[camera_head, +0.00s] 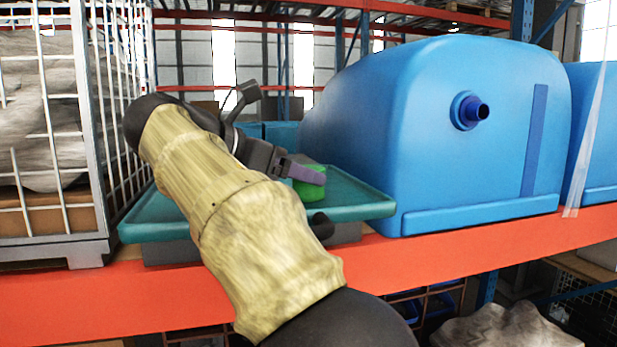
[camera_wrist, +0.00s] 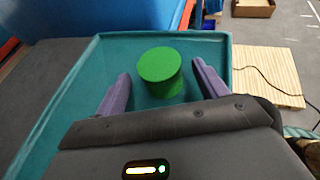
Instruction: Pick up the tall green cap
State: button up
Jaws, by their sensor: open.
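The tall green cap (camera_wrist: 161,72) stands upright on a teal tray (camera_wrist: 84,73) in the wrist view. My gripper (camera_wrist: 160,78) is open, with one purple finger on each side of the cap. The cap shows between the fingers, and a gap is visible on both sides. In the head view, the green cap (camera_head: 309,181) is partly hidden behind a purple finger of my gripper (camera_head: 306,174). The teal tray (camera_head: 358,199) is partly hidden behind my arm.
A large blue tank (camera_head: 440,130) stands right beside the tray, on a shelf with an orange-red beam (camera_head: 480,248). A white wire cage (camera_head: 52,130) stands at the left. A slatted pale board (camera_wrist: 262,75) shows beyond the tray in the wrist view.

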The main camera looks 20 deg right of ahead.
jog(key=x, duration=0.3)
jog(key=shift+d, duration=0.3)
jog(key=shift+a, duration=0.1)
jog(key=c, duration=1.1)
